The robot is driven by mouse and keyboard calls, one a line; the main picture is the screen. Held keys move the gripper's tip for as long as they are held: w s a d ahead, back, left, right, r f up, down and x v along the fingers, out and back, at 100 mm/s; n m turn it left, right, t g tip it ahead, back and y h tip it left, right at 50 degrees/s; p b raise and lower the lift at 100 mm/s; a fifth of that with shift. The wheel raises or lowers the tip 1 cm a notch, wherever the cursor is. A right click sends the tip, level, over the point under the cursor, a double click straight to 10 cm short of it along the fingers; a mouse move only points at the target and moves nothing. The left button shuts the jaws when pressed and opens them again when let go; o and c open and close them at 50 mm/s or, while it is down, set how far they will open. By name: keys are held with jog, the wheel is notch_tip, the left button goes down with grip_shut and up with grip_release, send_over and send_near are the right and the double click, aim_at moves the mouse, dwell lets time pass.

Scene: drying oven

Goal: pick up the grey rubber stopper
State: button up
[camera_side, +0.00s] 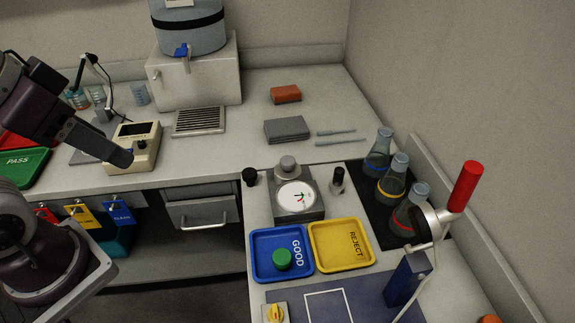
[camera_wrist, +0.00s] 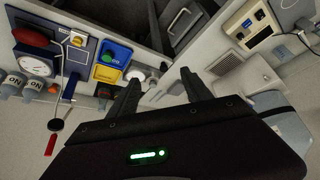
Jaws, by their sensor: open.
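I cannot single out the grey rubber stopper with certainty. A grey round piece (camera_side: 287,163) sits at the back of the dial scale (camera_side: 297,207) in the side view. A green stopper-like piece (camera_side: 282,258) lies in the blue GOOD tray (camera_side: 262,268). My gripper (camera_side: 122,158) is at the left, over the bench near the beige instrument, far from the scale. In the wrist view my gripper (camera_wrist: 160,78) shows two dark fingers spread apart with nothing between them.
The yellow REJECT tray (camera_side: 355,263) adjoins the blue tray. Black-topped pieces (camera_side: 250,177) (camera_side: 338,177) flank the scale. A stand with a red handle (camera_side: 465,187) rises at the right. The beige instrument (camera_side: 145,145) is close to my gripper.

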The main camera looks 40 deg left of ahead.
jog(key=w+f+t, duration=0.1)
jog(key=w, duration=0.7)
jog(key=m+t+h, duration=0.1)
jog(key=m+t, duration=0.1)
jog(key=t, duration=0.2)
send_over(282, 164)
jog(key=s+a, duration=0.3)
jog(key=s, duration=0.1)
notch_tip(282, 164, down, 13)
jog(key=shift+t+h, duration=0.7)
jog(key=shift+t, duration=0.1)
jog(key=f, duration=0.2)
jog(key=w+d+f, duration=0.1)
jog(key=f, duration=0.2)
jog(key=w+d+f, duration=0.1)
jog(key=f, duration=0.1)
jog(key=shift+d+f, duration=0.15)
jog(key=shift+f, duration=0.15)
jog(key=shift+d+f, duration=0.1)
jog(key=shift+f, duration=0.25)
jog(key=shift+w+f, duration=0.1)
jog(key=shift+f, duration=0.1)
jog(key=x, duration=0.6)
jog(key=shift+w+d+r, duration=0.15)
jog(key=shift+w+r, duration=0.1)
jog(key=shift+w, duration=0.25)
jog(key=shift+c, duration=0.4)
